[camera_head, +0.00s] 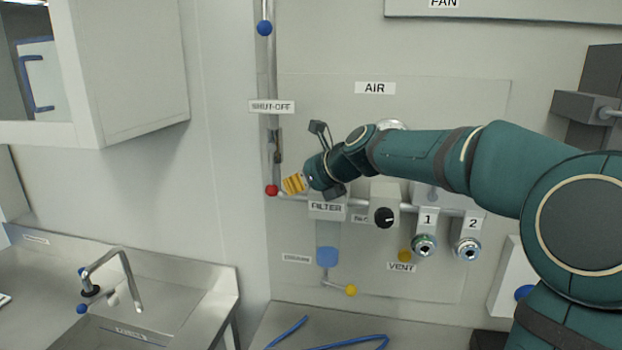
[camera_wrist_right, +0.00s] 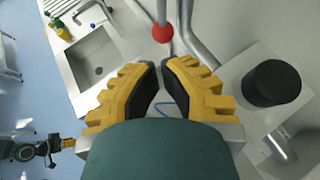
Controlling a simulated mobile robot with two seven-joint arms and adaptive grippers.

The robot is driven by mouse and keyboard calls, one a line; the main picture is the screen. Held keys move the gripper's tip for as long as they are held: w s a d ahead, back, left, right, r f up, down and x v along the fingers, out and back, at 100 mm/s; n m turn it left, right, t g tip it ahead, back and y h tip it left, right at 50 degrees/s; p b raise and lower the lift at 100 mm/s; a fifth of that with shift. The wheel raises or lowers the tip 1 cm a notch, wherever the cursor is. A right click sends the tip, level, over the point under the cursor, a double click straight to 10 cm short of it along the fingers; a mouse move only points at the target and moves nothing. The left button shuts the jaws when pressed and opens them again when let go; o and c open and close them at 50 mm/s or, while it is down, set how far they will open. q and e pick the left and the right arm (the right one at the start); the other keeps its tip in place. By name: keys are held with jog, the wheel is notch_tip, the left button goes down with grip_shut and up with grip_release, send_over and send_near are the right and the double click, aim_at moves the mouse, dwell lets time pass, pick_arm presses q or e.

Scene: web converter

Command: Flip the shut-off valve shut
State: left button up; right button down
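The shut-off valve's red ball knob (camera_head: 272,190) is at the lower end of a thin lever along the vertical pipe, below the SHUT-OFF label (camera_head: 271,106). My right gripper (camera_head: 293,183) is just right of the knob, its yellow fingers pointing toward it. In the right wrist view the red knob (camera_wrist_right: 163,33) on its grey rod lies beyond the fingertips, not between them. There my right gripper (camera_wrist_right: 160,72) is open, with a gap between its black pads and nothing held. What seems to be my left gripper (camera_wrist_right: 68,143) shows small at the lower left, too small to read.
The FILTER box (camera_head: 327,208), a black dial (camera_head: 384,217) and a horizontal pipe are beside and below my right gripper. A blue-topped knob (camera_head: 264,28) is higher on the pipe. A cabinet (camera_head: 125,70) juts out at upper left, above a sink counter (camera_head: 195,290).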

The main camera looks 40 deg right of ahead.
aim_at(270, 186)
jog(key=w, duration=0.1)
jog(key=w+f, duration=0.1)
jog(key=w+a, duration=0.1)
jog(key=w, duration=0.1)
jog(key=shift+w+f, duration=0.1)
jog(key=shift+f, duration=0.05)
jog(key=shift+w+a, duration=0.2)
jog(key=shift+w, duration=0.65)
